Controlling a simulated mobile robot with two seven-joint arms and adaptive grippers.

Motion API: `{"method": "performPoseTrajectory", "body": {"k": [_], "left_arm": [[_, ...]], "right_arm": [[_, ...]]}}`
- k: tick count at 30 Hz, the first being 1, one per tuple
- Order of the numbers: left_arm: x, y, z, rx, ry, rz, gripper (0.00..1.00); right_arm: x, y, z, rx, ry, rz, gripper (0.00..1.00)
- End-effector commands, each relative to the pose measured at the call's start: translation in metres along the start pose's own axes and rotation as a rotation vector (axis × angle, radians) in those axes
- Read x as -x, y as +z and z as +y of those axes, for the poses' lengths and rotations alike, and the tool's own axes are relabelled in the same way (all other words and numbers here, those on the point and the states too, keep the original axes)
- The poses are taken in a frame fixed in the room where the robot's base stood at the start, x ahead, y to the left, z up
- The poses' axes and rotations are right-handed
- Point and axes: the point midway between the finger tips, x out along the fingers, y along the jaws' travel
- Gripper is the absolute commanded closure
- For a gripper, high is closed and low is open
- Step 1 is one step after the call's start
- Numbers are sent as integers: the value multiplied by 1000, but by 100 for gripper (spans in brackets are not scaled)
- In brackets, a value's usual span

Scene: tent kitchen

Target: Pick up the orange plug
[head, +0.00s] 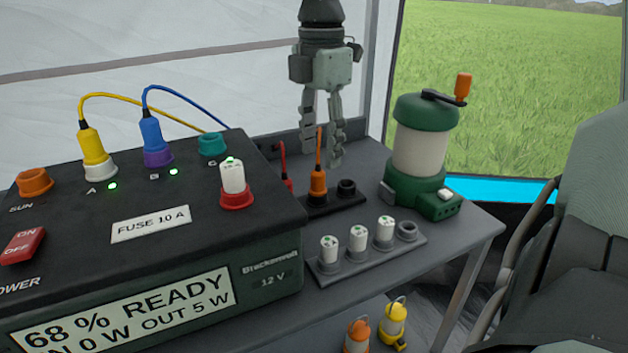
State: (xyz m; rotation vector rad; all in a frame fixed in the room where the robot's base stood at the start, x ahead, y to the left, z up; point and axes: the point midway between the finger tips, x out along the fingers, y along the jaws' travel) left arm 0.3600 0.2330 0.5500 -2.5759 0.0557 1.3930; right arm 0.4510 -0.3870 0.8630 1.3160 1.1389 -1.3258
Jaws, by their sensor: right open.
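The orange plug (318,184) stands upright in a small black holder (329,204) behind the right end of the power box, with its orange cable rising from the top. My right gripper (322,155) hangs from above, pointing down, with its fingers open. The fingers are around or just behind the plug's cable, above the plug body; the exact depth is hard to tell. The gripper holds nothing that I can see. My left gripper is not in view.
The black power box (130,200) fills the left, with yellow (92,144) and blue (152,137) plugs in it. A red plug (285,180) is close left. A green lantern (420,150) stands right. Several white fuses sit in a grey rack (365,260) in front.

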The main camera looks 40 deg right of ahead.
Motion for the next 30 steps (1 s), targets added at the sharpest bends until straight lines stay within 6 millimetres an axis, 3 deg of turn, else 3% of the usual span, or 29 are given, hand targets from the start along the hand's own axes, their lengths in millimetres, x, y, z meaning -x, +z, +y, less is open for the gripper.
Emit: {"method": "performPoseTrajectory", "body": {"k": [10, 20, 30], "left_arm": [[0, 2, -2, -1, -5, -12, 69], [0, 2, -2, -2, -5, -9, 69], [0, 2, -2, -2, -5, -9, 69]], "right_arm": [[-48, -7, -1, 1, 0, 2, 53], [-56, -6, 0, 1, 4, 1, 53], [-56, -6, 0, 1, 4, 1, 94]]}}
